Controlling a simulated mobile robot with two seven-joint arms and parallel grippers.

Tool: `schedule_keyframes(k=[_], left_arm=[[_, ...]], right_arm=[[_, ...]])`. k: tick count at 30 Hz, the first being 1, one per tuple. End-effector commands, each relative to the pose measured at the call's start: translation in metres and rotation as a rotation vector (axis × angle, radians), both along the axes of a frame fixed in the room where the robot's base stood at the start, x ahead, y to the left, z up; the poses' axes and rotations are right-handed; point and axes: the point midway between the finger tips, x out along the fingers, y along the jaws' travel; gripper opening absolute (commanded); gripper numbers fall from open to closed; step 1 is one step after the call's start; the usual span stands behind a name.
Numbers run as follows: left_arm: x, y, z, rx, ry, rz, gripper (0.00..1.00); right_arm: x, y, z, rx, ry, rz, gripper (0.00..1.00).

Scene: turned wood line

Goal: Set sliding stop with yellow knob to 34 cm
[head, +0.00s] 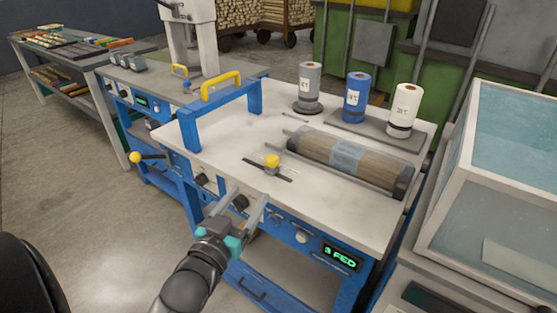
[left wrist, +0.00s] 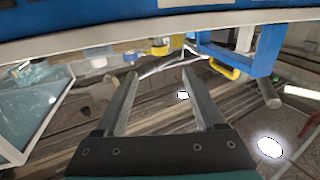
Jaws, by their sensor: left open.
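The sliding stop's yellow knob (head: 272,161) stands on a thin dark slotted strip (head: 268,170) on the pale worktop, left of the wrapped wooden roll. I cannot read any scale beside it. My left gripper (head: 250,193) is open and empty, with its two fingers apart. It is at the worktop's front edge, nearer to the camera than the knob and apart from it. In the left wrist view the open fingers (left wrist: 160,73) point toward the bench, and a small yellow thing (left wrist: 159,48) shows beyond them; I cannot tell whether it is the knob. My right gripper is not in view.
A wrapped wooden roll (head: 350,160) lies right of the knob. Grey (head: 309,85), blue (head: 356,97) and white (head: 404,107) rolls stand behind it. A blue frame with a yellow handle (head: 222,84) rises at the left. A glass-sided case (head: 500,170) stands at right.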

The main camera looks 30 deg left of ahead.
Motion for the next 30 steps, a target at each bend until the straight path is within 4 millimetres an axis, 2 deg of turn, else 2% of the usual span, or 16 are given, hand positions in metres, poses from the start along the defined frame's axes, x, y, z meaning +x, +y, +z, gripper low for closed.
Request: schedule_keyframes(k=[14, 17, 24, 30], left_arm=[[0.070, 0.013, -0.001, 0.001, -0.002, -0.001, 0.71], [0.084, 0.015, -0.001, 0.002, -0.003, -0.002, 0.71], [0.118, 0.022, -0.001, 0.000, -0.001, -0.001, 0.71], [0.134, 0.024, -0.001, 0.000, 0.000, -0.002, 0.71]], right_arm=[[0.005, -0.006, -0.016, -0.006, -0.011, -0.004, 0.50], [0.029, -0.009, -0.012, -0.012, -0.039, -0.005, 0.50], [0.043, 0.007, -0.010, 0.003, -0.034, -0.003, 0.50], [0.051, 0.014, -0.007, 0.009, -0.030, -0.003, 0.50]])
